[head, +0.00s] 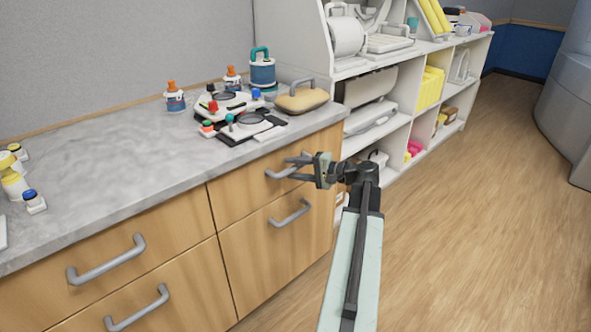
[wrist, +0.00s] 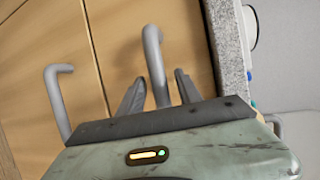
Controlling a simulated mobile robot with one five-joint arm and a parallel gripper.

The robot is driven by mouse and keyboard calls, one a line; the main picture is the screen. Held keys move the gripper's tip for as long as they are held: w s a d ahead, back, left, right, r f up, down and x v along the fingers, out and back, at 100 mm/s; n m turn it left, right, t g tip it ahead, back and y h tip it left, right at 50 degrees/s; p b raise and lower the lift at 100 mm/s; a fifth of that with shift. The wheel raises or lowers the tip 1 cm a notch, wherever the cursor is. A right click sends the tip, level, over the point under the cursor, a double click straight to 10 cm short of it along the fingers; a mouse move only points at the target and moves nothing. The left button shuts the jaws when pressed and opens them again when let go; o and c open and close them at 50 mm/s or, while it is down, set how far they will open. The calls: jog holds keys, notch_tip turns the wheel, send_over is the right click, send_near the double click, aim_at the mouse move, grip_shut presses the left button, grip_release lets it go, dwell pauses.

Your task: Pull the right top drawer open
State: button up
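The right top drawer (head: 240,182) is a light wood front, flush with the cabinet, under the counter's right end. Its grey bar handle (head: 273,175) is partly hidden by my gripper (head: 299,166). In the wrist view the handle (wrist: 154,60) runs between the two dark fingers of my gripper (wrist: 160,90). The fingers stand apart on either side of the handle, with a narrow gap visible on the right side. I cannot tell whether the left finger touches it.
The lower right drawer (head: 265,247) has its own handle (head: 290,213), which also shows in the wrist view (wrist: 58,98). Left drawers (head: 150,232) adjoin. The grey counter (head: 120,160) above holds bottles and instruments. A white shelf unit (head: 400,135) stands to the right. The floor (head: 480,230) is clear.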

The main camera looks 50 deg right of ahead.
grip_shut()
dwell(1.3)
